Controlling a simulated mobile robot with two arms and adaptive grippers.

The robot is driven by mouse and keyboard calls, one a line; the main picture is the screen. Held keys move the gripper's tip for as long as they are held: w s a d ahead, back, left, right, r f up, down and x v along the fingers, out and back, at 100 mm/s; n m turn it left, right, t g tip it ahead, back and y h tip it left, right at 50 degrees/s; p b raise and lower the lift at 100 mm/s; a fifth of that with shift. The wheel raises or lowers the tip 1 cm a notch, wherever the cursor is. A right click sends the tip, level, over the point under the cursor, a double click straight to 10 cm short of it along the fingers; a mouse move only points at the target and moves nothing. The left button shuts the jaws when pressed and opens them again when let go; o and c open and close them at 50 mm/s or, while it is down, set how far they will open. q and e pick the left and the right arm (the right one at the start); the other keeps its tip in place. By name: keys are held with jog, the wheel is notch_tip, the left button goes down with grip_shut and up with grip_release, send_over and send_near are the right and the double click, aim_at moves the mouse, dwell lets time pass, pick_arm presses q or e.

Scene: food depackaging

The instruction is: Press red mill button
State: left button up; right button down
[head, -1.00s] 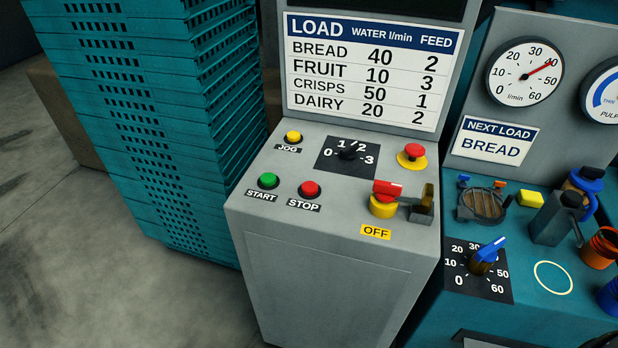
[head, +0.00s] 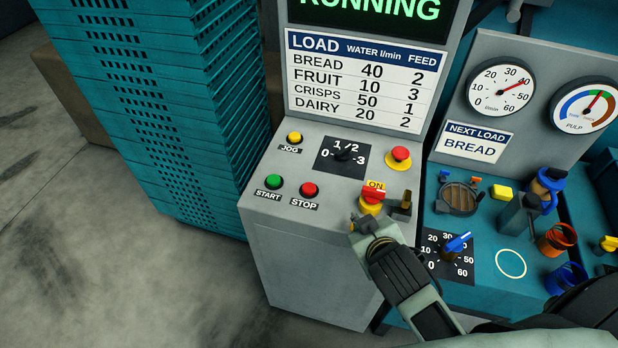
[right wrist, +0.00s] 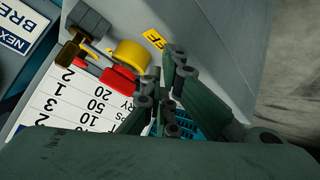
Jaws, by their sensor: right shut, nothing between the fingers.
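The grey mill panel (head: 262,215) carries a red STOP button (head: 309,190) beside a green START button (head: 274,182). A red mushroom button (head: 400,154) on a yellow base sits at its upper right. A red switch handle (head: 376,195) on a yellow base (head: 369,207) is near the front right, by a yellow ON label (head: 376,185). My right gripper (head: 362,224) is shut and empty, just in front of this switch. Contact cannot be told. The right wrist view shows the gripper (right wrist: 160,92) beside the red handle (right wrist: 118,82). My left gripper is out of view.
The screen (head: 375,18) reads RUNNING. A yellow JOG button (head: 294,138) and a black dial (head: 343,153) are also on the panel. Teal crates (head: 150,100) stand at left. A teal bench (head: 480,290) at right holds a blue knob (head: 459,243) and several small items.

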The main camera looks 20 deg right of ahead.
jog(key=w+a+r+n+t+y, duration=0.1)
jog(key=w+a+r+n+t, duration=0.2)
jog(key=r, duration=0.5)
jog(key=w+a+r+n+t+y, duration=0.1)
jog(key=w+r+n+t+y, duration=0.1)
jog(key=w+r+t, duration=0.5)
jog(key=w+a+r+n+t+y, duration=0.1)
jog(key=w+a+r+n, duration=0.2)
jog(key=r, duration=0.6)
jog(key=a+r+n+g+y, duration=0.2)
jog(key=a+n+g+y, duration=0.4)
jog(key=a+n+y, duration=0.9)
notch_tip(320, 180, down, 9)
jog(key=w+d+n+g+h, duration=0.2)
jog(key=d+n+g+h, duration=0.15)
jog(key=n+g, duration=0.35)
jog(key=w+d+f+h, duration=0.2)
jog(key=d+f+h, duration=0.1)
jog(key=d, duration=0.3)
jog(key=w+d+f+n+h, duration=0.1)
jog(key=w+d+f+h, duration=0.1)
jog(key=d+f+h, duration=0.2)
jog(key=shift+d+h, duration=0.65)
jog(key=shift+d, duration=0.6)
